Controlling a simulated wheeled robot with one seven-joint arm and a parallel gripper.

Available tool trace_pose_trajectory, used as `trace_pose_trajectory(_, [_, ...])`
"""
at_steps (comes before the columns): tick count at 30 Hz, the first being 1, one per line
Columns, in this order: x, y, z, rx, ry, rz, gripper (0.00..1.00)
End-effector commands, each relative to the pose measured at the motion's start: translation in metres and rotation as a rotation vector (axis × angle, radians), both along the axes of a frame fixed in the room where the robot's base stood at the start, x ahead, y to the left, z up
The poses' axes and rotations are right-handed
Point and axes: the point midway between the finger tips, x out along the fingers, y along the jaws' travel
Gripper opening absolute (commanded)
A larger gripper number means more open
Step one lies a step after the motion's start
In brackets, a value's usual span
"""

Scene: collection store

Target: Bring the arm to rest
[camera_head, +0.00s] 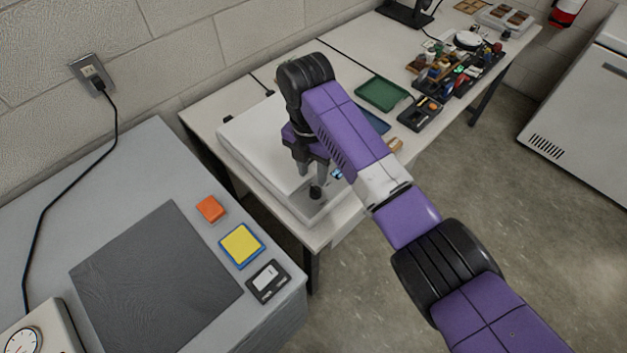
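My purple and black arm reaches in from the lower right, bent over the white box-shaped device (262,150) on the long table. My gripper (313,172) points down over the front part of this device. Its two fingers look apart, with nothing visible between them. A black knob (316,192) stands on the device's grey front panel just below the fingertips. I cannot tell whether the fingers touch it. The arm hides part of the device's right side.
The grey bench (150,165) at left holds a dark mat (155,280), an orange block (210,209), a yellow-and-blue pad (242,245) and a small meter (268,281). A green tray (381,94) and electronics clutter (455,75) lie behind my arm. The floor (480,190) at right is open.

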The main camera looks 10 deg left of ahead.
Motion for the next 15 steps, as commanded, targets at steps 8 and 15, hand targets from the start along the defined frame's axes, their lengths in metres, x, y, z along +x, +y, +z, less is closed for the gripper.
trace_pose_trajectory(8, [-0.0001, 0.0005, 0.0126, 0.000, 0.001, 0.000, 0.37])
trace_pose_trajectory(15, [0.0000, 0.0005, 0.0124, 0.000, 0.001, 0.000, 0.37])
